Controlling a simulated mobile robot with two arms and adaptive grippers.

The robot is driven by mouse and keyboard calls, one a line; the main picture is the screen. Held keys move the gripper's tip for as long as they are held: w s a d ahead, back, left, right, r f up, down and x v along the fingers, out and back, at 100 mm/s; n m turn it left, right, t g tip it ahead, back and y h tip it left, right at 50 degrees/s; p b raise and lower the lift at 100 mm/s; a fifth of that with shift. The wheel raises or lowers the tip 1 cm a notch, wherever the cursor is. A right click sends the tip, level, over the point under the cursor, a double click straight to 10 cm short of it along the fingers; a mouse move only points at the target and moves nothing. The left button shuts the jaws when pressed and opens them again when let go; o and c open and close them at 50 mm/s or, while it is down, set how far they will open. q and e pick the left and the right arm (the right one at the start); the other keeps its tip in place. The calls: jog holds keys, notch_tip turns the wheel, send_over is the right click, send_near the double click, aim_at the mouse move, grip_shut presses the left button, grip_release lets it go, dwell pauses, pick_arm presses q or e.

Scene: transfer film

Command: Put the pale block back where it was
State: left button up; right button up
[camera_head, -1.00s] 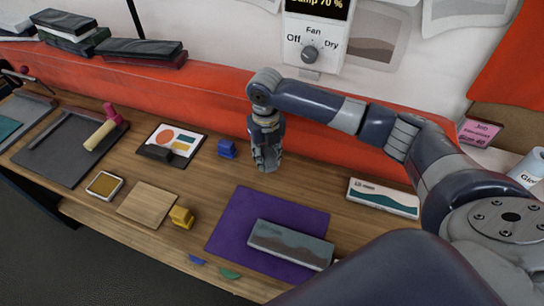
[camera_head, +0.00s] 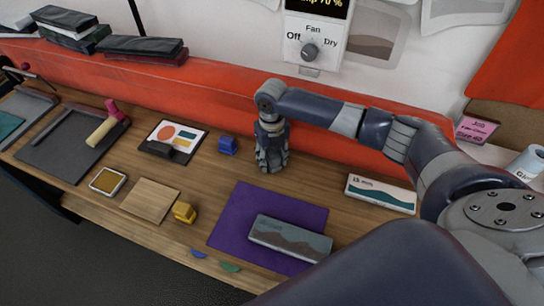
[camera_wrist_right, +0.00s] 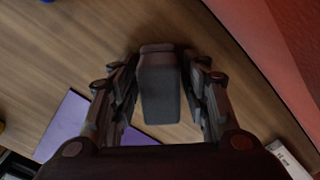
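A block (camera_wrist_right: 160,90), grey in the shade here, sits between the two fingers of my right gripper in the right wrist view. I cannot tell whether the block touches the bench. My left gripper is not in view.
A blue block (camera_head: 228,145) stands left of the gripper. A purple mat (camera_head: 228,228) with a grey box (camera_head: 290,239) lies in front. A yellow block (camera_head: 184,212) stands by a wooden square (camera_head: 150,200). A white box (camera_head: 381,194) lies right. The red ledge (camera_head: 200,95) runs behind.

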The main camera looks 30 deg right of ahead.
aim_at(272, 152)
jog(key=shift+r, duration=0.1)
notch_tip(272, 152, up, 12)
jog(key=b, duration=0.2)
jog(key=shift+r+b, duration=0.1)
jog(key=shift+b, duration=0.25)
dwell(0.6)
